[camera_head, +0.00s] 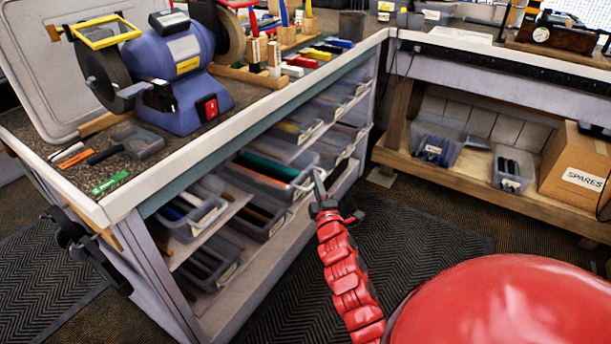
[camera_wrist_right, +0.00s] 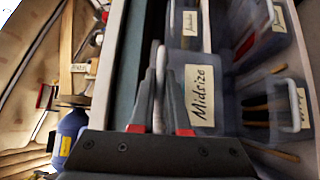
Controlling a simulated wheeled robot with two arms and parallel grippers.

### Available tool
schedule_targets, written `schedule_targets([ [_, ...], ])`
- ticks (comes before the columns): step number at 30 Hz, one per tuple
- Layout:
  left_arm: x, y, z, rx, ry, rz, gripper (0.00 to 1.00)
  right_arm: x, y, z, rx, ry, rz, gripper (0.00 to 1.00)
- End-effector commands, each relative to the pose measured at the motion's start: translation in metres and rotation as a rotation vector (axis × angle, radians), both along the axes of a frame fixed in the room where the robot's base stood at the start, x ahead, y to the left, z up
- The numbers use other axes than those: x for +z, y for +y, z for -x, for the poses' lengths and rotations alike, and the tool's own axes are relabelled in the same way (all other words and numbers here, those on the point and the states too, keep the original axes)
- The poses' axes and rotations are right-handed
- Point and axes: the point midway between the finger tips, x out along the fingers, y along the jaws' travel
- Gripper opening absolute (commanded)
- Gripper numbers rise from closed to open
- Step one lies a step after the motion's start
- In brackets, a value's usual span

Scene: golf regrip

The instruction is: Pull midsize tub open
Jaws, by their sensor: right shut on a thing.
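The midsize tub (camera_head: 262,176) is a clear grey bin holding teal and red grips, on the upper shelf under the workbench. Its front end stands out a little towards me. In the wrist view the gripper (camera_wrist_right: 158,75) shows narrow grey fingers close together beside the label. My left gripper is not in view.
Other tubs (camera_head: 192,212) stand beside it and on the shelf below. The bench top (camera_head: 120,190) with a blue grinder (camera_head: 185,70) is above. A low wooden shelf (camera_head: 470,186) with bins and a SPARES box (camera_head: 578,180) is right. The floor mat (camera_head: 420,235) before the shelves looks clear.

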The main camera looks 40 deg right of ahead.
Motion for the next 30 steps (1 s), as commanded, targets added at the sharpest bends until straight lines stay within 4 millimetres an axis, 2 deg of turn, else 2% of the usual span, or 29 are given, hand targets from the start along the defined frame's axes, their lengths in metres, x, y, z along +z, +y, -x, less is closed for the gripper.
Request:
schedule_targets([
  [1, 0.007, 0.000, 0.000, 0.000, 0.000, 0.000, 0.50, 0.000, -0.006, 0.012, -0.004, 0.008, 0.000, 0.00],
  [6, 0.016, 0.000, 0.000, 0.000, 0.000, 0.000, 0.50, 0.001, -0.017, 0.042, -0.003, 0.005, 0.001, 0.00],
  [12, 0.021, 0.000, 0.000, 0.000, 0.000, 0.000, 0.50, 0.001, -0.027, 0.063, -0.003, 0.002, -0.002, 0.00],
  [18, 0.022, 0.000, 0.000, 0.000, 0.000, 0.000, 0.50, 0.000, -0.030, 0.072, -0.002, 0.002, -0.001, 0.00],
  [29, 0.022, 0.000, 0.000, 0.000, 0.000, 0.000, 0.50, 0.000, -0.031, 0.073, -0.002, 0.001, -0.001, 0.00],
  [30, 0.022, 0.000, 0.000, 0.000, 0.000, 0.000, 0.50, 0.000, -0.031, 0.073, -0.002, 0.001, -0.001, 0.21],
])
